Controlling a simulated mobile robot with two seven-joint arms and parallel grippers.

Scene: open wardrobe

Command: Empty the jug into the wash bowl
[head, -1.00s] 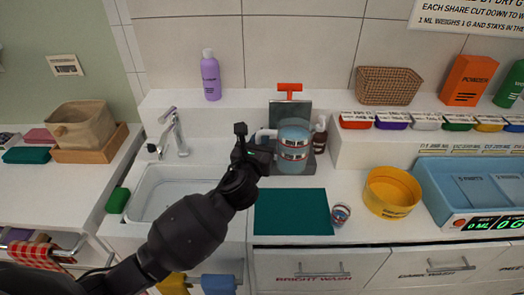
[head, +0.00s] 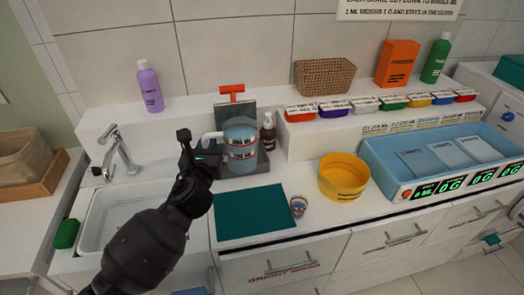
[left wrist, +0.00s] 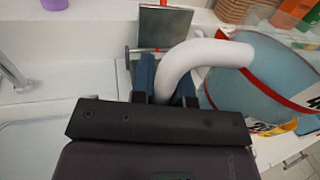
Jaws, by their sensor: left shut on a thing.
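The jug (head: 240,155) is pale blue with red bands, a label and a white handle on its left side. It looks upright, in front of the dark stand at the back of the counter. My left gripper (head: 203,150) is shut on the jug's handle; in the left wrist view the white handle (left wrist: 190,55) lies at the fingers (left wrist: 165,85), with the jug body (left wrist: 262,85) to the right. I cannot tell if the jug is clear of the stand. The yellow wash bowl (head: 342,188) stands on the counter to the right. My right gripper is not in view.
A teal mat (head: 252,213) and a small patterned cup (head: 298,206) lie in front of the jug. A brown bottle (head: 268,133) is close at its right. A blue tray with displays (head: 378,160) stands right of the bowl. The sink (head: 95,215) is at left.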

